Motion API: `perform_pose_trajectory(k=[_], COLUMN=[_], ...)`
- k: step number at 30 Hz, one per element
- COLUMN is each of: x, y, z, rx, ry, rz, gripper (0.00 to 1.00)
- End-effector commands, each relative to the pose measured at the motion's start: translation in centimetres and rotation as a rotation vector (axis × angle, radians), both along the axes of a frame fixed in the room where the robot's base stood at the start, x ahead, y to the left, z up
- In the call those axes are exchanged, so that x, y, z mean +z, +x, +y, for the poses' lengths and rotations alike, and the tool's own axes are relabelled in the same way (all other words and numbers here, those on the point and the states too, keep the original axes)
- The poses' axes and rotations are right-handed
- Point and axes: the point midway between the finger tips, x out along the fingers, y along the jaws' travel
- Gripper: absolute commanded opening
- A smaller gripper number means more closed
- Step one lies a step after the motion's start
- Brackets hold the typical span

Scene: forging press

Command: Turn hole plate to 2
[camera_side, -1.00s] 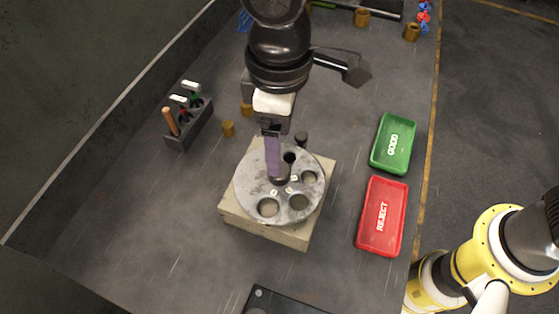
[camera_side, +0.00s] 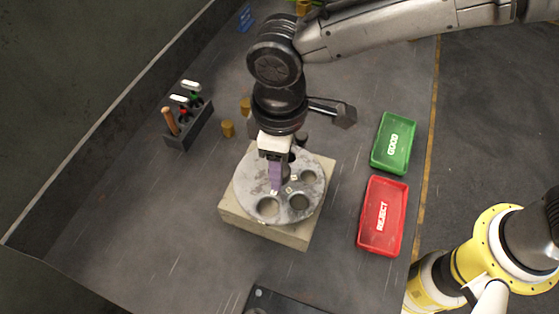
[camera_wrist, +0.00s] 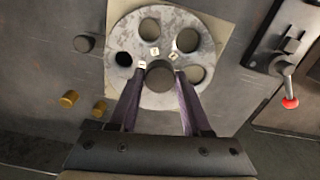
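The hole plate (camera_side: 248,188) is a round grey disc with several holes of differing size, lying on a pale square block (camera_side: 262,229). It also shows in the wrist view (camera_wrist: 128,33), with a dark central knob (camera_wrist: 160,75) and small white number tags near its middle. The digits are too small to read surely. My gripper (camera_side: 276,186) points down at the plate's middle. In the wrist view its two purple fingers (camera_wrist: 160,77) stand apart, one on each side of the knob. I cannot tell whether they touch it.
A green GOOD tray (camera_side: 378,158) and a red REJECT tray (camera_side: 368,233) lie to the right. A tool rack (camera_side: 183,139) stands at the left, with small brass cylinders (camera_side: 228,128) near it. A lever with a red knob (camera_wrist: 290,103) shows in the wrist view.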

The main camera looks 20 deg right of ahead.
Motion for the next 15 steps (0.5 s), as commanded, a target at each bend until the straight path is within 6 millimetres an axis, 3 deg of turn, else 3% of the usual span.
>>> perform_pose_trajectory(k=[1, 7, 15], x=[0.02, 0.04, 0.07], y=[0.01, 0.01, 0.01], z=[0.01, 0.01, 0.02], rx=[0.0, 0.0, 0.0], ry=[0.0, 0.001, 0.001], rz=[0.0, -0.001, -0.001], gripper=[0.37, 0.01, 0.0])
